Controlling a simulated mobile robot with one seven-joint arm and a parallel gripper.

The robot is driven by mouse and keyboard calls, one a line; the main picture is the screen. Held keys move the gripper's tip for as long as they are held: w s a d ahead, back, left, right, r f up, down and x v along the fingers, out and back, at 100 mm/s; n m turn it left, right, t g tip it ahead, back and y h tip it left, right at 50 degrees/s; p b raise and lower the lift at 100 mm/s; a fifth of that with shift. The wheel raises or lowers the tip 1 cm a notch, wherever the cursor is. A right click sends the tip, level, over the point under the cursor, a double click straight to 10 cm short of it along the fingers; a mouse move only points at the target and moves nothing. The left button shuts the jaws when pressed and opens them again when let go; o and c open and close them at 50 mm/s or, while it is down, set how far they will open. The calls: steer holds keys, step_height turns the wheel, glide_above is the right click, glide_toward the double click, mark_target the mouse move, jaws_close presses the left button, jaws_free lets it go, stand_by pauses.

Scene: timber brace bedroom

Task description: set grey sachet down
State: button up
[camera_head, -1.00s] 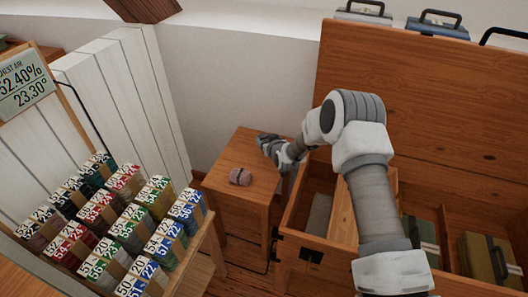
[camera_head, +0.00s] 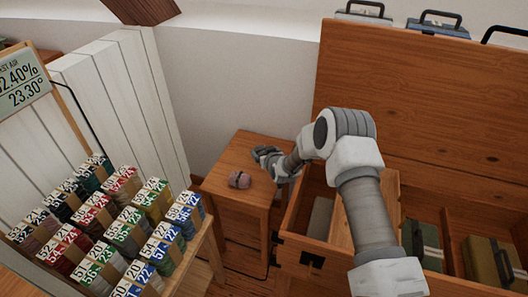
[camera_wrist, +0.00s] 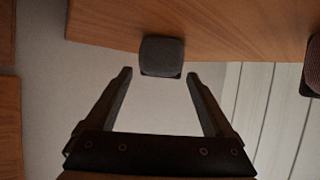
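The grey sachet (camera_wrist: 162,56) is a small, dark, rounded block in the wrist view. It appears to rest on the wooden top of the small side table (camera_head: 222,180), near its edge. My gripper (camera_wrist: 160,75) is open, with one finger on each side just short of the sachet and visible gaps between them. In the head view my gripper (camera_head: 266,155) is over the back right part of the table top, and the sachet is hard to tell apart from the fingers there.
A pinkish banded bundle (camera_head: 239,179) lies on the same table top, left of my gripper. An open wooden chest (camera_head: 290,215) with compartments and cases stands close on the right. A rack of numbered bundles (camera_head: 125,235) is at front left. White panels (camera_head: 125,95) stand behind.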

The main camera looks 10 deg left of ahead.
steer(key=shift+o, duration=0.3)
steer(key=shift+r, duration=0.25)
steer(key=p+v, duration=0.4)
steer(key=v, duration=0.8)
steer(key=s+d+r+m+g+h, duration=0.1)
steer(key=s+d+r, duration=0.1)
steer(key=d+r, duration=0.45)
steer(key=s+d+r+g+h, duration=0.1)
steer(key=s+d+r+h, duration=0.15)
steer(key=r, duration=0.75)
steer(key=s+d+r+m+h, duration=0.1)
steer(key=s+d+r, duration=0.1)
steer(key=d+r, duration=0.45)
steer(key=s+d+r+m+g, duration=0.1)
steer(key=s+d+r, duration=0.2)
steer(key=s, duration=0.6)
steer(key=s+d+r+m+g+h, duration=0.1)
steer(key=s+r, duration=0.3)
steer(key=s, duration=0.6)
steer(key=s+d+r+m+g, duration=0.1)
steer(key=s+d+r, duration=0.3)
steer(key=s, duration=0.5)
steer(key=shift+s+d+m+g, duration=0.3)
steer(key=shift+d+m+g, duration=0.1)
steer(key=shift+h, duration=0.25)
